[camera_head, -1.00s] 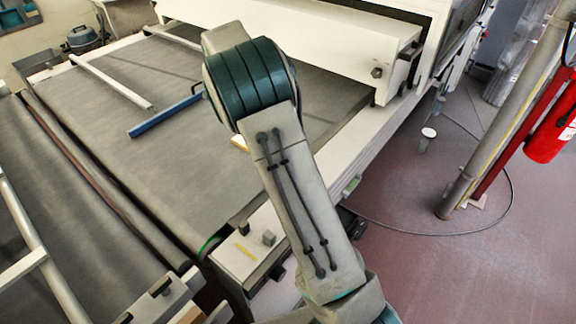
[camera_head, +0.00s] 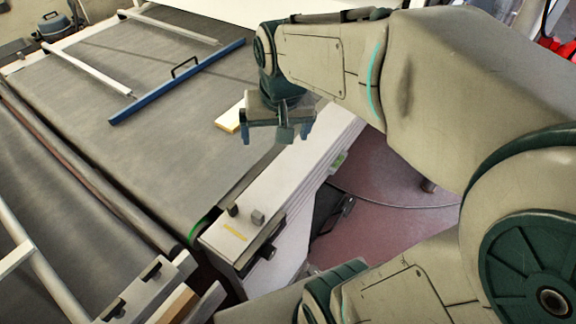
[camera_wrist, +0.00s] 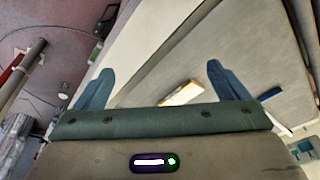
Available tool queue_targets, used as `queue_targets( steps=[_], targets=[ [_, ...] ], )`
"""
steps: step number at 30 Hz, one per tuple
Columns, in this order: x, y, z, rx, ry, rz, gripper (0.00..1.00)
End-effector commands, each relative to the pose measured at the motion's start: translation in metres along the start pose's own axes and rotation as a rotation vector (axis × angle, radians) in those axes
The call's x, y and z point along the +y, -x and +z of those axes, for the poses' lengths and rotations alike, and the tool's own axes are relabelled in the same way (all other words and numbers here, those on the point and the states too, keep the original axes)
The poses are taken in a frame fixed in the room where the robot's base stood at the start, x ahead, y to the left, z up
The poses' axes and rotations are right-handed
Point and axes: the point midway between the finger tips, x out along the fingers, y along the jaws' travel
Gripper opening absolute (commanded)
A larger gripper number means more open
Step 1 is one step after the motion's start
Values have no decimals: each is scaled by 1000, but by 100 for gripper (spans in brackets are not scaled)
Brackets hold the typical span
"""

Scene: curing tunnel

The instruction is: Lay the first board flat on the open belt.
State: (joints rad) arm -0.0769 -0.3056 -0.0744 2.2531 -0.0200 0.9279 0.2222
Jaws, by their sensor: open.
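A pale yellow board (camera_head: 229,117) lies on the grey belt (camera_head: 150,165) near its right edge, partly hidden behind my gripper in the head view. In the wrist view the board (camera_wrist: 183,93) shows as a short pale piece with an orange-brown edge, on the belt beyond the gripper body. My gripper (camera_head: 279,128) is open and points down above the belt's right edge and the white side rail.
A blue bar with a black handle (camera_head: 180,82) lies across the belt, with a white bar (camera_head: 88,70) beside it. The white side rail (camera_head: 285,170) carries small blocks. A second dark belt (camera_head: 50,200) runs at the left. The near belt middle is clear.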

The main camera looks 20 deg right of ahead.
Motion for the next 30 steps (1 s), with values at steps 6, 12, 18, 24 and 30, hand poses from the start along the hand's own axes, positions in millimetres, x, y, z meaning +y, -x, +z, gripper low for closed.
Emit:
queue_targets(
  steps=[6,12,18,24,30],
  targets=[
    [11,0,63,24,146,-2,94],
    [15,-5,88,32,211,4,94],
    [16,-6,90,31,220,5,94],
    [16,-5,90,31,219,4,94],
    [16,-5,90,31,218,4,94]
  ],
)
